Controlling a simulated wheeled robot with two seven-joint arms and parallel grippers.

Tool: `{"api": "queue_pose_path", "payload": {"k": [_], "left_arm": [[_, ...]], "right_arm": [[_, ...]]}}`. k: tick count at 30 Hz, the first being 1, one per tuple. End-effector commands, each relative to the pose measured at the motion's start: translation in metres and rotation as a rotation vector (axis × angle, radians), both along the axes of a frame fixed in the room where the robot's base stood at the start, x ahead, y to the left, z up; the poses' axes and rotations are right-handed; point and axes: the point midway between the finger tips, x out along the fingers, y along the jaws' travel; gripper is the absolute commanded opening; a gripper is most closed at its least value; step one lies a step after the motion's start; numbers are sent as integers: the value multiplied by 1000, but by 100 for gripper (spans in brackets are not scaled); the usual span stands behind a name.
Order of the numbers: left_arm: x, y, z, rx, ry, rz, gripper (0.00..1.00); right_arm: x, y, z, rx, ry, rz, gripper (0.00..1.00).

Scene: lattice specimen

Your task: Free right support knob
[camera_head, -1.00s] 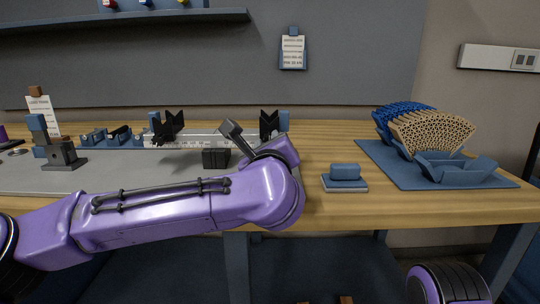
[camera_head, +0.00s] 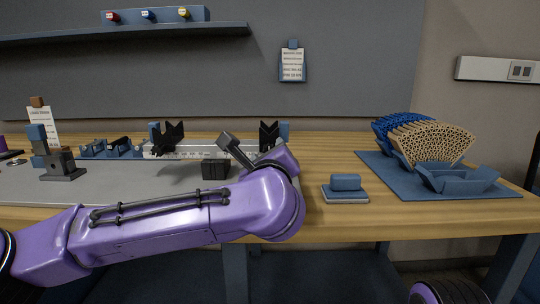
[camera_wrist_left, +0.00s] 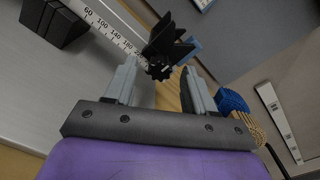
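The right support (camera_head: 269,134) is a black V-shaped holder at the right end of the scaled rail (camera_head: 195,151), beside a blue piece. In the left wrist view the black support (camera_wrist_left: 168,42) has a toothed black knob (camera_wrist_left: 158,71) at its near end. My left gripper (camera_wrist_left: 159,68) is open, with the knob showing between its two grey fingertips; I cannot tell whether either finger touches it. In the head view my purple left arm hides the knob and the fingers. A second V support (camera_head: 168,136) stands on the left. My right gripper is out of view.
A black block (camera_head: 215,169) sits in front of the rail. A grey stand (camera_head: 62,165) is at left. A blue-topped pad (camera_head: 345,185) lies right of my arm. A blue mat (camera_head: 400,186) holds blue and tan lattice pieces. Bare wood lies between pad and rail.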

Motion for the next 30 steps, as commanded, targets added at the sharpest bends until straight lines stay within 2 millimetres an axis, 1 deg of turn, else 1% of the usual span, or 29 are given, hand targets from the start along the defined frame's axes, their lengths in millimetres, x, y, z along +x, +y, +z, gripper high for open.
{"api": "queue_pose_path", "payload": {"k": [3, 5, 8, 12, 15, 18, 22, 30], "left_arm": [[-2, 0, 1, 0, -1, 0, 55], [-8, 0, 1, 0, -2, 0, 55], [-27, 0, 1, 1, -5, -2, 55], [-62, 0, 1, 1, -5, -2, 55], [-83, 0, 1, 1, -3, -1, 55], [-98, 0, 0, 1, -2, -1, 55], [-105, 0, 0, 0, 0, 0, 55], [-105, 0, 0, 0, 0, 0, 55]], "right_arm": [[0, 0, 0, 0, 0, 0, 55], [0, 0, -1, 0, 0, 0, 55], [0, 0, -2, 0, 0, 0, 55], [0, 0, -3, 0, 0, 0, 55], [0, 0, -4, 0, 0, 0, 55], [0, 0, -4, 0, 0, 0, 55], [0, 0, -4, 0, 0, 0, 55], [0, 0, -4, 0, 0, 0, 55]]}}
